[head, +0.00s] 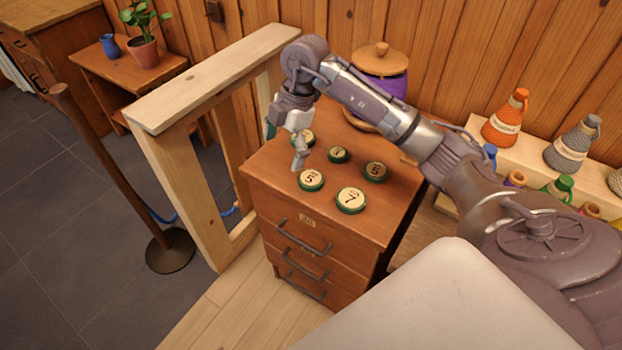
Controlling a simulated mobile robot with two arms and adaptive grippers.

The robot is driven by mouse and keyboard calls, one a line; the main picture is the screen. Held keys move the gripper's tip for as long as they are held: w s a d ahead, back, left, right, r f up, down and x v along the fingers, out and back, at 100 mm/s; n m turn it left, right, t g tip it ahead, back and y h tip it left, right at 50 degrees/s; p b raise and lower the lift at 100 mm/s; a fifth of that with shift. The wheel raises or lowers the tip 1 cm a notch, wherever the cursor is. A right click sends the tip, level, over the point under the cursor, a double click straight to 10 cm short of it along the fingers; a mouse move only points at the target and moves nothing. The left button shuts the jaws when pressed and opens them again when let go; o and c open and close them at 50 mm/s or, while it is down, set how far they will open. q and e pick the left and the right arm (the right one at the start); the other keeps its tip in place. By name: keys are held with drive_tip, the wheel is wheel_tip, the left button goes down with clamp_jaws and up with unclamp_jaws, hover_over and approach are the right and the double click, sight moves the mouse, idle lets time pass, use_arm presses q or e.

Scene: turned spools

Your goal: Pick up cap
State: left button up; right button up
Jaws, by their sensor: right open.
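Several round green caps with cream, numbered tops lie on the wooden drawer cabinet (262,178). A cap marked 5 (311,180) is at the front left and a larger cap marked 7 (351,200) is at the front. Another cap marked 5 (375,172) is on the right, and a small cap (338,155) is in the middle. One more cap (307,138) at the back left is partly hidden behind my right gripper. My right gripper (299,160) is open and points down over the left of the cabinet top, just behind the front-left cap. My left gripper is out of view.
A purple spool-like jar (380,85) with a wooden lid stands behind the caps. A pale wooden frame (190,100) stands close on the left, with a post (110,165) beyond it. Thread cones, including an orange one (503,120), stand on the right shelf.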

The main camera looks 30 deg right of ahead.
drive_tip(key=d+r+m+h, duration=0.1)
drive_tip(key=d+m+h, duration=0.2)
drive_tip(key=d, duration=0.4)
hover_over(310, 178)
drive_tip(key=shift+g, duration=0.4)
drive_tip(key=f, duration=0.7)
drive_tip(key=shift+d, duration=0.3)
drive_tip(key=shift+a+f+p, duration=0.15)
drive_tip(key=shift+f+p, duration=0.2)
drive_tip(key=shift+f, duration=1.1)
drive_tip(key=shift+a+f+p, duration=0.1)
drive_tip(key=shift+f+p, duration=0.25)
drive_tip(key=shift+f, duration=1.1)
drive_tip(key=c, duration=1)
drive_tip(key=shift+w+r, duration=0.1)
drive_tip(key=shift+c, duration=0.2)
